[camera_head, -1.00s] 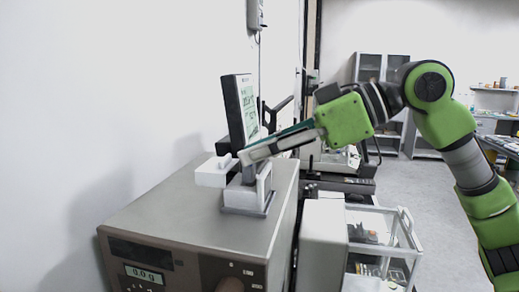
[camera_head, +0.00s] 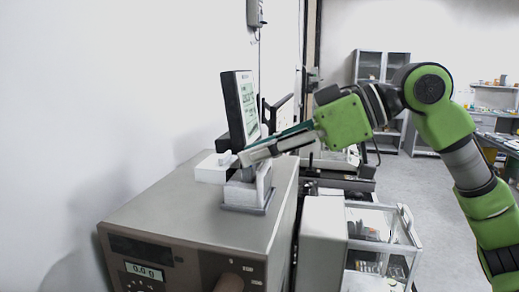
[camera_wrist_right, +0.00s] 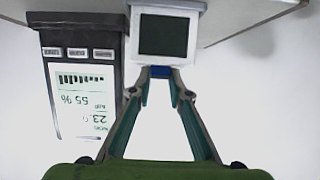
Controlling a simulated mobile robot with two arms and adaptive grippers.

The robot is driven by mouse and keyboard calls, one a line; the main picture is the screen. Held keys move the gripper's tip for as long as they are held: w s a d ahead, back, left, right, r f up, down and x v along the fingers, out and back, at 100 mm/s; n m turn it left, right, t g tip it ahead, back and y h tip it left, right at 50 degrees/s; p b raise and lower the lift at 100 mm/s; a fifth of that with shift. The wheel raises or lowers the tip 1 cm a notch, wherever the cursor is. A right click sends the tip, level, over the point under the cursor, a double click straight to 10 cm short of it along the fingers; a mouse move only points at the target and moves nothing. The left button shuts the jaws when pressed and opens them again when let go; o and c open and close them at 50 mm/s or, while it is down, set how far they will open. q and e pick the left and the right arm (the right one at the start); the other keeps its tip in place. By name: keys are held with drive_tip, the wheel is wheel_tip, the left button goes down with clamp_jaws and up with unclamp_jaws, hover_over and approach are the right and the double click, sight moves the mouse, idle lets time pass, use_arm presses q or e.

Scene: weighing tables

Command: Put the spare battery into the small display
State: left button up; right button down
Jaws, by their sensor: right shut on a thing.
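The small display (camera_head: 240,195) is a pale box on a flat base on top of the brown instrument. In the right wrist view the small display (camera_wrist_right: 163,36) appears upside down with a blank dark screen. My right gripper (camera_head: 252,152) comes in from the right just above it, tilted down. In the wrist view its fingertips (camera_wrist_right: 160,78) are shut on a small blue piece, which I take for the spare battery (camera_wrist_right: 160,72). The battery meets the display's top edge; how deep it sits is hidden. My left gripper is not in view.
A larger display (camera_head: 238,108) with lit readings stands close behind the small one; it also shows in the wrist view (camera_wrist_right: 85,95). A white block (camera_head: 210,170) lies beside them. The brown instrument (camera_head: 170,215) has a lit readout. A glass-sided cabinet (camera_head: 385,235) stands lower right.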

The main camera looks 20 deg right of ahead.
drive_tip(key=shift+f+b, duration=0.5)
drive_tip(key=shift+f, duration=0.25)
drive_tip(key=c, duration=1.4)
unclamp_jaws()
drive_tip(key=shift+o, duration=0.2)
wheel_tip(320, 180, up, 8)
drive_tip(key=p, duration=0.8)
